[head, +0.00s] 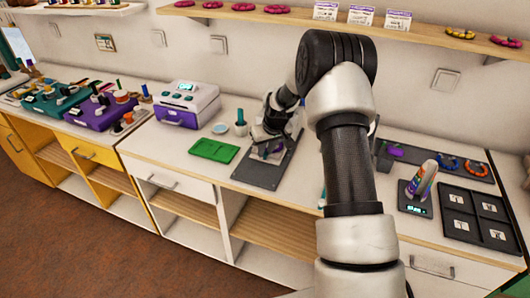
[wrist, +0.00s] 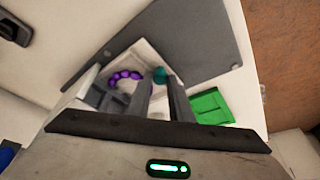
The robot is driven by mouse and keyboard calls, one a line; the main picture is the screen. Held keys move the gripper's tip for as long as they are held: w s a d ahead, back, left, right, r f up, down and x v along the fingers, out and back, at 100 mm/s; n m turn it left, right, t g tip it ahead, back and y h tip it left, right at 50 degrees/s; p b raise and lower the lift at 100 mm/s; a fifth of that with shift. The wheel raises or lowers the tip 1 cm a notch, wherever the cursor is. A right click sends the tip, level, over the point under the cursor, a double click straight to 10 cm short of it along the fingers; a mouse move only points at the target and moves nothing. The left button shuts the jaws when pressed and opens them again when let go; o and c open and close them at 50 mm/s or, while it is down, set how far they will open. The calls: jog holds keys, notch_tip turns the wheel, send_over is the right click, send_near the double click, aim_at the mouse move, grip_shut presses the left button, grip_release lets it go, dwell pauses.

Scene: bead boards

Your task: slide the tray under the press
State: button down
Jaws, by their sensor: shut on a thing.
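My gripper (head: 268,138) is low over a dark grey plate (head: 258,176) on the counter. In the wrist view my gripper (wrist: 160,82) has its fingertips close on either side of a small teal knob (wrist: 160,75). The knob is at the edge of a pale tray (wrist: 150,54) holding a curved string of purple beads (wrist: 122,78). My fingers hide part of the tray. I cannot clearly make out the press; my arm covers much of that area.
A green tray (head: 214,150) lies left of the plate. The counter's front edge is close.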

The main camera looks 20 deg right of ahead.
jog(key=c, duration=1.6)
grip_release()
jog(key=shift+w+d, duration=0.2)
jog(key=shift+s+r, duration=0.15)
jog(key=shift+r, duration=0.4)
jog(key=s+r, duration=0.1)
jog(key=s, duration=0.3)
jog(key=s+d+r, duration=0.1)
jog(key=s, duration=0.4)
jog(key=s+d+r, duration=0.1)
jog(key=s, duration=0.3)
jog(key=shift+s+r+b, duration=0.25)
jog(key=shift+r+b, duration=0.05)
jog(key=shift+r, duration=0.05)
